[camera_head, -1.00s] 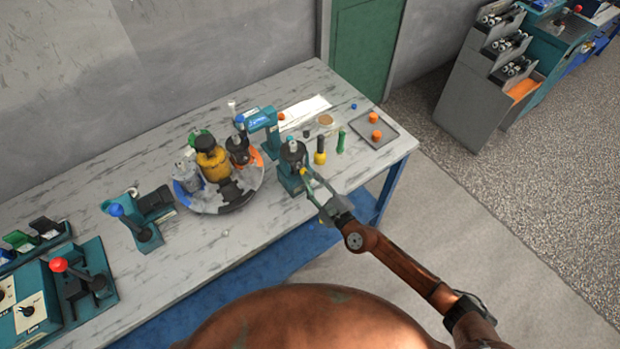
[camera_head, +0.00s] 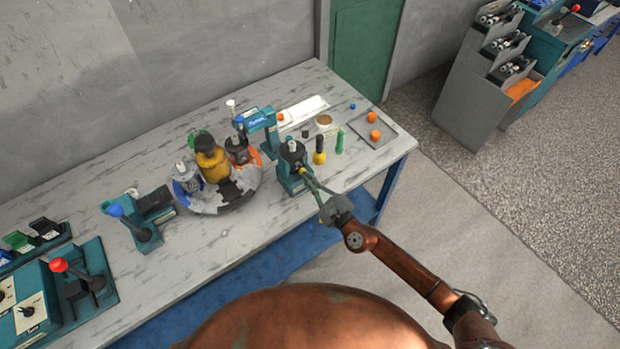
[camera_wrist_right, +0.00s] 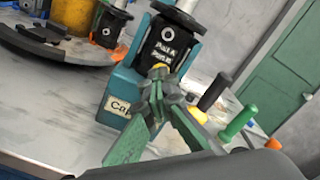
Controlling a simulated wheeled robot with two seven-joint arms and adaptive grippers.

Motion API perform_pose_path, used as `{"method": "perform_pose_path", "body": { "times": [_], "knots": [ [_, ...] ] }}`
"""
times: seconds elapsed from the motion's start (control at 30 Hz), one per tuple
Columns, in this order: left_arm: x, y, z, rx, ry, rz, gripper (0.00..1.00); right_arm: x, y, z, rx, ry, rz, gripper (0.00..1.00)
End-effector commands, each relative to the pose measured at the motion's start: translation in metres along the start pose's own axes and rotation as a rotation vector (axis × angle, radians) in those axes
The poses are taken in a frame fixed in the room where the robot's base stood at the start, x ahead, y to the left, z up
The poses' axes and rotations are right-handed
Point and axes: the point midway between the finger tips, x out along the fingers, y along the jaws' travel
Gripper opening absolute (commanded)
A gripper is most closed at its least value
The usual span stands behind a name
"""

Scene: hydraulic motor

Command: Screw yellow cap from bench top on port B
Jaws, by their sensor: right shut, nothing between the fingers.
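A black hydraulic motor (camera_head: 292,154) stands in a teal holder (camera_head: 287,178) near the bench's front edge. In the right wrist view the motor (camera_wrist_right: 168,45) carries Port A and Port B lettering, with an open round port above it. A small yellow cap (camera_wrist_right: 159,66) shows below the lettering, at the port B spot; it is a yellow dot (camera_head: 303,170) in the head view. How far it is screwed in cannot be told. My right gripper (camera_wrist_right: 158,76) is shut and empty, its green fingertips at the cap and partly covering it. My left gripper is not in view.
A yellow-and-black screwdriver (camera_head: 320,152) and a green-handled tool (camera_head: 340,143) stand just right of the holder. A tray (camera_head: 386,138) with orange caps lies farther right. A round turntable (camera_head: 214,207) with motors and a blue-handled press (camera_head: 140,228) stand to the left.

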Motion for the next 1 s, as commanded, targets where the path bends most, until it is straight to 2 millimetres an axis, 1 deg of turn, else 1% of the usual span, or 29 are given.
{"method": "perform_pose_path", "body": {
  "times": [0.03,0.17,0.4,0.47,0.53,0.77,0.83,0.9,1.0],
  "knots": [
    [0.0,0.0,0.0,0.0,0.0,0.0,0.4,0.003,-0.004,0.004,0.001,-0.006,-0.006,0.0],
    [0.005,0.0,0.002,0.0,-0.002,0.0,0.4,0.003,-0.003,0.003,0.071,-0.006,-0.007,0.0],
    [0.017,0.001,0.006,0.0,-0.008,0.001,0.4,0.004,-0.003,0.003,0.415,-0.006,-0.006,0.0],
    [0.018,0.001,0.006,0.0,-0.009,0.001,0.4,0.004,-0.003,0.003,0.477,-0.005,-0.005,0.0],
    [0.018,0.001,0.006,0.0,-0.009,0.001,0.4,0.004,-0.004,0.004,0.505,-0.005,-0.005,0.0],
    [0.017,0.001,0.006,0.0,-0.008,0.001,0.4,0.004,-0.005,0.005,0.512,-0.006,-0.005,0.0],
    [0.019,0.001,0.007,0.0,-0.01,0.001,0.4,0.004,-0.004,0.004,0.59,-0.006,-0.005,0.0],
    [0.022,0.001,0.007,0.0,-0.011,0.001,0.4,0.004,-0.004,0.004,0.724,-0.007,-0.005,0.0],
    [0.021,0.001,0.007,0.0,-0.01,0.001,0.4,0.005,-0.005,0.005,0.867,-0.006,-0.004,0.0]
  ]
}}
